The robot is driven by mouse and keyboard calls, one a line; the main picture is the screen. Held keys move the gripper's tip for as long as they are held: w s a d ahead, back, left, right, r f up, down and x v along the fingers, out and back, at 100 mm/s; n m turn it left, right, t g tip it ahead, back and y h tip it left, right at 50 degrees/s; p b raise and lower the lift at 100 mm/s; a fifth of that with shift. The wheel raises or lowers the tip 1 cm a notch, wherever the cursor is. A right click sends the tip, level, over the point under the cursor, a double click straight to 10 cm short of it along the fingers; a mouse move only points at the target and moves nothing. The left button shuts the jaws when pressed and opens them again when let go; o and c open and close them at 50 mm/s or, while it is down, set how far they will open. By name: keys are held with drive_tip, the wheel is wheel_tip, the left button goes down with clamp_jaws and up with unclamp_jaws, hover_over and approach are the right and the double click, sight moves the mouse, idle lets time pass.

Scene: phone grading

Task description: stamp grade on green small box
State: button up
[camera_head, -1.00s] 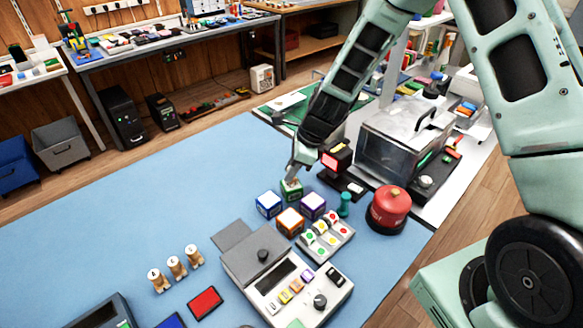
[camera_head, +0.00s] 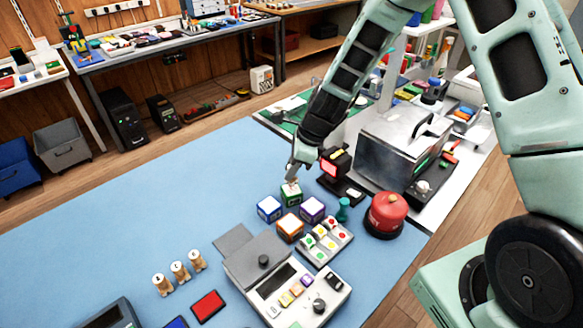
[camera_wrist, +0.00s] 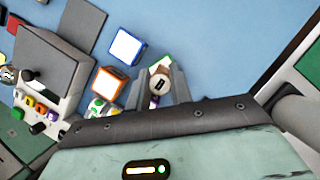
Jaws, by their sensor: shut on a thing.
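My gripper (camera_head: 292,179) is over the small green box (camera_head: 291,198) at the far side of the blue mat. It is shut on a wooden stamp (camera_wrist: 160,82), whose round pale end with a dark mark shows between the fingers in the wrist view. The green box (camera_wrist: 160,62) shows partly there, behind the stamp. The stamp is just above or on the box's top; I cannot tell if they touch. Three more wooden stamps (camera_head: 180,271) stand on the mat at the lower left. A red ink pad (camera_head: 207,305) lies near them.
Blue (camera_head: 269,209), orange (camera_head: 290,228) and purple (camera_head: 312,209) boxes stand close in front of the green one. A small screen device (camera_head: 334,163), a teal peg (camera_head: 343,209) and a red canister (camera_head: 386,213) are to the right. The mat's left side is clear.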

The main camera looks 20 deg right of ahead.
drive_tip(key=shift+r+p, duration=1.8)
drive_tip(key=shift+r, duration=0.45)
drive_tip(key=shift+f, duration=0.1)
